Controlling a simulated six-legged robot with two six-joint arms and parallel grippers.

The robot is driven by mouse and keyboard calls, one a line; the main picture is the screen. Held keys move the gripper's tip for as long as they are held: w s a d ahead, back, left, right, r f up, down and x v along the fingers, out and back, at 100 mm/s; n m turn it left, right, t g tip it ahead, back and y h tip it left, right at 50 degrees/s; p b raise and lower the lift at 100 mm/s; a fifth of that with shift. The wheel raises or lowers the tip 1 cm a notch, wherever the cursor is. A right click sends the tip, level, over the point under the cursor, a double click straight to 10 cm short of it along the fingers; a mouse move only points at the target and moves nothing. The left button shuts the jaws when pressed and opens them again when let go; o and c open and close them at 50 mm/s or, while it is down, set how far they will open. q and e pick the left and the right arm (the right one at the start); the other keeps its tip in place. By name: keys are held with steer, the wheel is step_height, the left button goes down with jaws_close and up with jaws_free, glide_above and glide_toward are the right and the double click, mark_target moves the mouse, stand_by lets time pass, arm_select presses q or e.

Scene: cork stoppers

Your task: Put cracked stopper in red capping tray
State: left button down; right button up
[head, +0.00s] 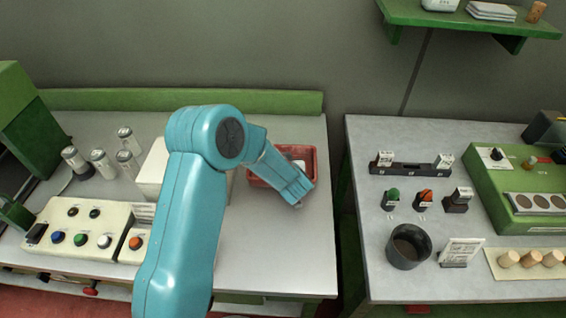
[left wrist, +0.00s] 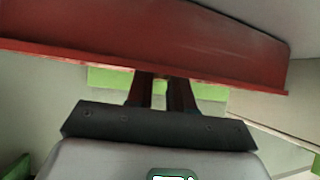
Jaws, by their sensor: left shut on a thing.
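The red capping tray (head: 260,183) sits at the right part of the left bench. My left arm reaches across the bench, and my left gripper (head: 298,202) is at the tray's front right side, partly covering it. In the left wrist view the red tray wall (left wrist: 120,45) fills the top. The shut fingers of my left gripper (left wrist: 160,80) meet its rim; the tips are hidden there. Several cork stoppers (head: 530,259) lie in a row on the right bench; I cannot tell which is cracked. My right gripper is not in view.
A button panel (head: 85,228) and several capped jars (head: 101,161) stand on the left bench. A gap separates it from the right bench, which holds a dark cup (head: 408,246), switches and a green machine (head: 510,185). A shelf (head: 470,18) hangs above.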

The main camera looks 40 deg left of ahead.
arm_select(q)
steer(key=c, duration=1)
jaws_free()
steer(key=shift+w+f, duration=0.1)
steer(key=shift+r, duration=0.2)
steer(key=v, duration=1.2)
